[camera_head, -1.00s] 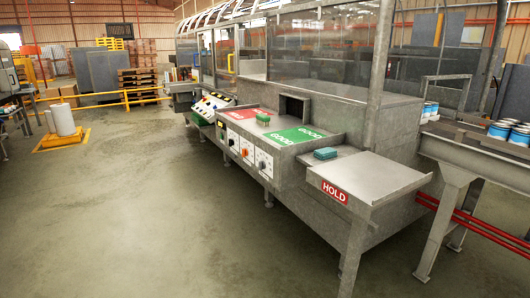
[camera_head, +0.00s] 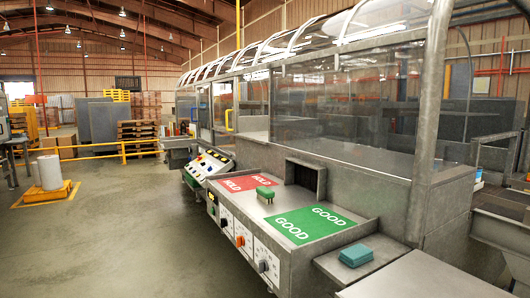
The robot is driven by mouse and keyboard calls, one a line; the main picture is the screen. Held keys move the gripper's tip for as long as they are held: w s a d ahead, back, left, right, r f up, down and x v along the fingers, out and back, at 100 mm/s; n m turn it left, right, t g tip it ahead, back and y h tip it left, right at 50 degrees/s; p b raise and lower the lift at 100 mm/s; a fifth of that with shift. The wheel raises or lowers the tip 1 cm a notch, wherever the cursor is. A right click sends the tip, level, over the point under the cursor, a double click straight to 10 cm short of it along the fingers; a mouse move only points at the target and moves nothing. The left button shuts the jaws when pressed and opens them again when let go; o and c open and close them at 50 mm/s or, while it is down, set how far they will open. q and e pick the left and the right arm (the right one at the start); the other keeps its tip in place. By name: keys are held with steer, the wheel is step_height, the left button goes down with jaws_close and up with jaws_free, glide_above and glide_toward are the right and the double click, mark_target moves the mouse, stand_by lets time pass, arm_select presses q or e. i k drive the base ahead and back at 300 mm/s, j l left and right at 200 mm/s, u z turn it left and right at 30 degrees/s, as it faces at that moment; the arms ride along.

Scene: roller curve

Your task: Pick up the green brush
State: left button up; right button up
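The green brush (camera_head: 265,194) stands on the machine's work surface, between the red HOLD patch (camera_head: 244,182) and the green GOOD patch (camera_head: 307,223). It is a small green block with a paler underside. Neither of my grippers is in view, and nothing is touching the brush.
A teal block (camera_head: 356,256) sits on the lower grey shelf at the front right. A dark opening (camera_head: 304,176) is behind the work surface, below clear panels. Knobs and dials line the front panel (camera_head: 240,238). Open concrete floor (camera_head: 110,240) lies to the left.

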mark_target(264, 194)
steer(key=z, duration=0.35)
steer(key=i+j+z, duration=0.85)
